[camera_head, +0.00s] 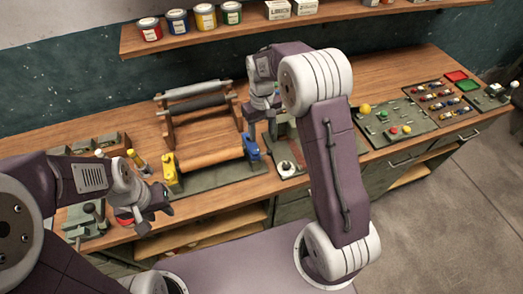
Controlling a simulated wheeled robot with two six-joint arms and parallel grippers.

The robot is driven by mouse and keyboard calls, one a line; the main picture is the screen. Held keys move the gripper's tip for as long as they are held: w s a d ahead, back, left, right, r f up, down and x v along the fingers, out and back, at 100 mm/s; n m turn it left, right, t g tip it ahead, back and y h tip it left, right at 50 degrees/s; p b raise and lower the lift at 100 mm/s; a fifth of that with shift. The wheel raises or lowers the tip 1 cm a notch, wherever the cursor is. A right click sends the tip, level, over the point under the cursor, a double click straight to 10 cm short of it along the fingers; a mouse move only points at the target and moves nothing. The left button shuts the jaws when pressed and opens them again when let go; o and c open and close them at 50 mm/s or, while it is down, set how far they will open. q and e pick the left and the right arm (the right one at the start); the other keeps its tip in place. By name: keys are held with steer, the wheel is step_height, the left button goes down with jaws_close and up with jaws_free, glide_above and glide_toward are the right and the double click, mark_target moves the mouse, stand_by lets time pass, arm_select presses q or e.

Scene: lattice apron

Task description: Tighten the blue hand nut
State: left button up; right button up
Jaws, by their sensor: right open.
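The blue hand nut (251,146) is at the right end of a wooden roller (210,156) on a dark bench fixture. A yellow part (171,170) stands at the roller's left end. My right gripper (250,128) is open and points down just above the blue hand nut; whether it touches the nut is too small to tell. My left gripper (155,212) hangs at the bench's front edge, left of the fixture and away from the nut. Its fingers are too small and dark to read.
A wooden rack with grey rollers (197,101) stands behind the fixture. A shelf (180,42) with paint cans runs above. Trays of small parts (398,126) lie on the right. My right forearm hides part of the bench right of the nut.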

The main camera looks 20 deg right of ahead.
mark_target(255, 151)
steer(key=shift+a+f+n, duration=0.15)
steer(key=shift+a+n, duration=0.35)
steer(key=shift+a, duration=0.75)
step_height(255, 151, down, 8)
steer(key=p, duration=0.2)
steer(key=shift+a+r+p, duration=0.1)
steer(key=shift+r+p, duration=0.15)
steer(key=shift+p, duration=0.05)
steer(key=shift+f, duration=0.4)
